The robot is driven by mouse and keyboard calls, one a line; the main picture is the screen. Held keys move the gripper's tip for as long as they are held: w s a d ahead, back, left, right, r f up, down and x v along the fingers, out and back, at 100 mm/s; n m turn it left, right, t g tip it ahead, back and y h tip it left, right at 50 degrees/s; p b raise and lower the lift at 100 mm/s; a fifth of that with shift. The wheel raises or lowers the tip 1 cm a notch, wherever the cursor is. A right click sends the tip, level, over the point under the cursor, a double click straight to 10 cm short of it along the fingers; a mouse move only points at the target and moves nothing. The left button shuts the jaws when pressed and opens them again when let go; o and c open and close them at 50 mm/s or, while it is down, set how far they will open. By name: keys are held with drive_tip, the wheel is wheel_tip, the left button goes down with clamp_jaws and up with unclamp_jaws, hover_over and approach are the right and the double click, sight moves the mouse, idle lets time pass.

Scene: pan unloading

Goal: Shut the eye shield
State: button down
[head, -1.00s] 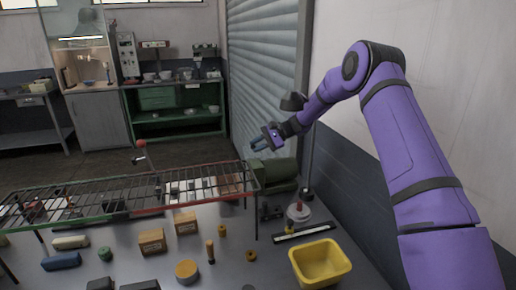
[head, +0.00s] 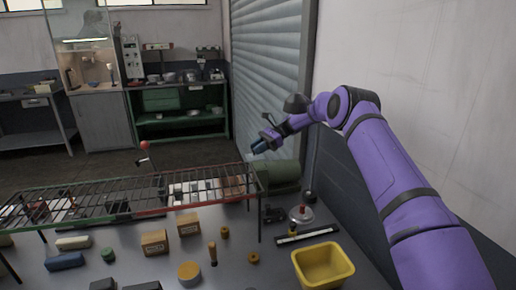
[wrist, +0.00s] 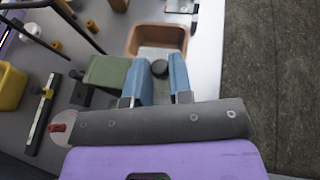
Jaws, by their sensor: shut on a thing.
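My gripper (wrist: 161,88) has its two blue fingers on either side of a dark round knob (wrist: 159,68) in the wrist view, and is shut on it. A green machine body (wrist: 106,72) lies just left of the fingers. The eye shield's panel cannot be clearly made out; the knob seems to belong to it. In the head view my gripper (head: 260,146) is just above the green machine (head: 280,175) at the table's far right. The knob is hidden there.
A barred rack (head: 110,192) with a red-knobbed lever (head: 144,146) stands left of the machine. A yellow bin (head: 322,266), a ruler-like strip (head: 307,235) and a red-topped round base (head: 301,214) are nearer. A brown tray (wrist: 133,40) lies beyond the fingers. The wall is close on the right.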

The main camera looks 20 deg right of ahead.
drive_tip(key=shift+w+f+m, duration=0.1)
drive_tip(key=shift+f+m, duration=0.05)
drive_tip(key=shift+m, duration=0.15)
idle(0.4)
drive_tip(key=c, duration=1)
unclamp_jaws()
drive_tip(key=v, duration=1)
drive_tip(key=shift+w+d, duration=0.25)
drive_tip(key=shift+d, duration=0.15)
